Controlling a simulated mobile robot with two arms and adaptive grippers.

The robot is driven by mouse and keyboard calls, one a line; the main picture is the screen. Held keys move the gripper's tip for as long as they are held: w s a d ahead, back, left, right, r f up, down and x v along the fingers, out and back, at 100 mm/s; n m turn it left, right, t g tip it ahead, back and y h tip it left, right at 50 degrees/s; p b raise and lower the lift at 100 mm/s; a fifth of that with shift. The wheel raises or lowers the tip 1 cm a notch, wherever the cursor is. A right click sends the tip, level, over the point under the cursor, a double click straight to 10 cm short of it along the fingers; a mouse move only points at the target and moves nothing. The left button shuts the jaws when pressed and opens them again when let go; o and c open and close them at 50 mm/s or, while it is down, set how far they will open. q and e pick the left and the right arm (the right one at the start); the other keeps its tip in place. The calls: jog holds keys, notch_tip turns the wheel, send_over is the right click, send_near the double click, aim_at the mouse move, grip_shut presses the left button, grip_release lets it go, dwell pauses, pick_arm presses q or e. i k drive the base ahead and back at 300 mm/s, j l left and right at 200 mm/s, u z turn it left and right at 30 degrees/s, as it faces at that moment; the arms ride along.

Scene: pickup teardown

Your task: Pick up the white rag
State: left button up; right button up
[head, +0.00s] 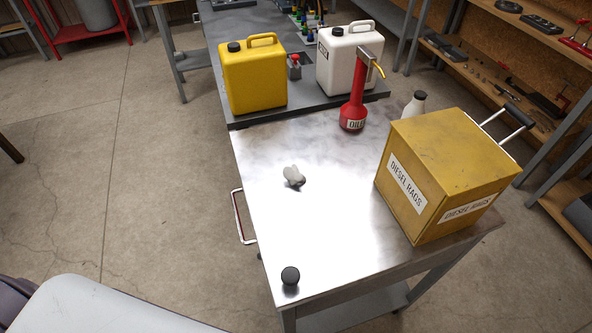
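The white rag (293,176) is a small crumpled off-white piece lying on the bare metal top of the cart (325,215), left of the yellow box. Its underside and far side are hidden from this view. Neither of my grippers shows in the head view, so nothing is seen touching the rag.
A yellow box labelled DIESEL RAGS (440,165) stands right of the rag. A red oil can (353,112) and a white bottle (414,103) stand behind it. Yellow (252,78) and white (338,65) canisters stand farther back. A black knob (290,276) is at the near corner.

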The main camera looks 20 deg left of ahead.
aim_at(292, 174)
jog(key=k+j+z, duration=0.65)
jog(key=j+z, duration=0.2)
jog(key=j, duration=0.1)
